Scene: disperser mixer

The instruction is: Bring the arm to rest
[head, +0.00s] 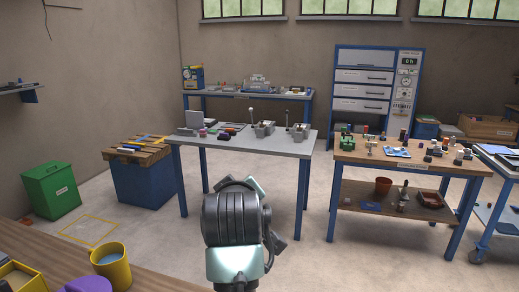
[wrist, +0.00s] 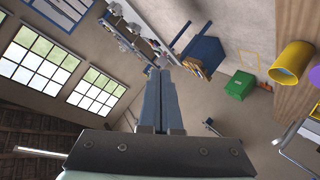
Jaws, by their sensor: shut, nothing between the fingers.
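My arm (head: 236,235) stands folded up at the bottom middle of the head view, in front of the grey table. In the wrist view my gripper (wrist: 160,75) points away from the camera, its two long fingers pressed together with nothing between them. The fingertips touch nothing and are in free air. The wrist view is rolled to one side, with windows on the left and the floor on the right. In the head view the gripper's fingers are hidden behind or within the arm's bulk.
A grey table (head: 240,143) and a wooden workbench (head: 410,160) stand ahead. A yellow bucket (head: 112,268) is on the wooden surface (head: 45,258) at near left. A green bin (head: 50,192) and a blue chest (head: 145,185) stand farther left. Open floor lies between.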

